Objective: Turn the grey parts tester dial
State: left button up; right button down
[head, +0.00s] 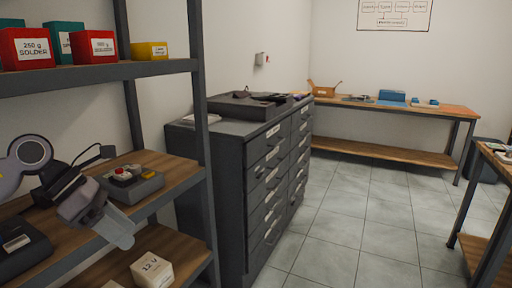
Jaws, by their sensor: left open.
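A grey box-shaped device (147,187), which looks like the parts tester, sits on the middle wooden shelf at the left. A red knob or button and pale round parts show on its top; I cannot tell for sure which is the dial. My left gripper (112,226) is open at the shelf's front edge, just left of and in front of the device. It appears apart from the device, and nothing shows between its fingers. My right gripper is not in view.
The shelf post (199,120) stands right of the device. A dark device (20,248) lies at the shelf's left. A pale 12 V box (152,270) is on the shelf below. Red boxes (28,50) stand above. A drawer cabinet (235,190) stands beyond; the tiled floor at right is clear.

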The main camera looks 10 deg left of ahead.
pick_arm(q)
jog(key=s+d+f+n+t+h+p, duration=0.1)
jog(key=d+n+t+h, duration=0.1)
jog(key=d+n+h, duration=0.55)
jog(key=s+d+f+n+t+h+p, duration=0.15)
jog(key=d+n+h, duration=0.25)
jog(key=d, duration=0.7)
jog(key=s+a+f+n+t+y, duration=0.1)
jog(key=a+f+n+t+y, duration=0.35)
jog(key=n, duration=0.75)
jog(key=s+a+f+n+t+y, duration=0.1)
jog(key=f+n+t+y, duration=0.55)
jog(key=f+n, duration=0.5)
jog(key=s+a+f+n+g+y+p, duration=0.1)
jog(key=s+a+f+n+g+y, duration=0.2)
jog(key=s+f+n, duration=0.6)
jog(key=s+f+g+y, duration=0.2)
jog(key=s+f+g, duration=0.1)
jog(key=s, duration=0.1)
jog(key=shift+n, duration=0.3)
